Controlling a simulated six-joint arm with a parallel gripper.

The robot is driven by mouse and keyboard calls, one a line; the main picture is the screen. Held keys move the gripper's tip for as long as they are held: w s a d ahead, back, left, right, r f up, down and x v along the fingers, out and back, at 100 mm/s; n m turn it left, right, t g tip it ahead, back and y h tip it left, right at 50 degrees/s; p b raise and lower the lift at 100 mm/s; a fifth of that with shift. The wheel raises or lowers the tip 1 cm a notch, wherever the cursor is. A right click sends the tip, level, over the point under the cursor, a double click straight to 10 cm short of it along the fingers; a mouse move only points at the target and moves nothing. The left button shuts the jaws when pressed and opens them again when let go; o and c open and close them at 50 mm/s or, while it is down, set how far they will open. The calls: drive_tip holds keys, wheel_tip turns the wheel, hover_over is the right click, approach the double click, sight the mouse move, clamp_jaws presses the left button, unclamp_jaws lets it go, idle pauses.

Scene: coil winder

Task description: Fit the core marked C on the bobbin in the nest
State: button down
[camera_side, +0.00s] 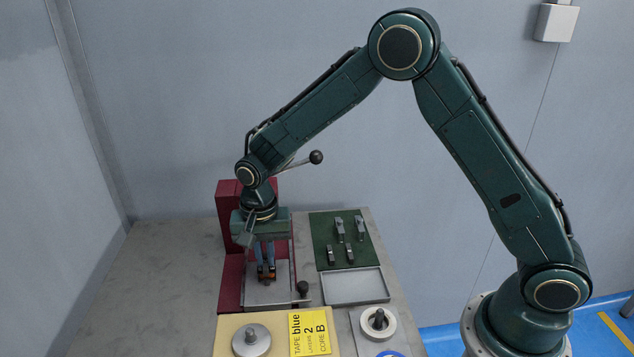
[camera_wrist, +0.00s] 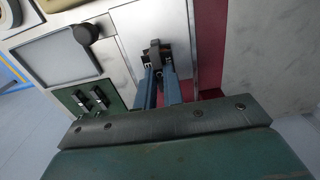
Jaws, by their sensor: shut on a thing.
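My gripper (camera_side: 265,266) points down over the grey plate of the red fixture. Its blue fingers are shut on a small dark grey core (camera_wrist: 155,48), seen between the fingertips in the wrist view. No letter on it can be read. In the side view a small brown-orange part, perhaps the bobbin (camera_side: 267,281), sits at the fingertips, low over the plate (camera_side: 268,295). The fingers hide most of it, and I cannot tell whether the core touches it. Several grey cores (camera_side: 349,238) stand on the green mat (camera_side: 322,222) to the right.
An empty grey tray (camera_side: 355,286) lies in front of the mat. A black knob (camera_side: 303,287) stands at the plate's right edge. A lever with a black ball (camera_side: 316,157) sticks out above.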

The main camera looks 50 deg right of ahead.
drive_tip(key=shift+f, duration=0.1)
drive_tip(key=c, duration=1.4)
unclamp_jaws()
drive_tip(key=shift+c, duration=0.2)
wheel_tip(320, 180, up, 14)
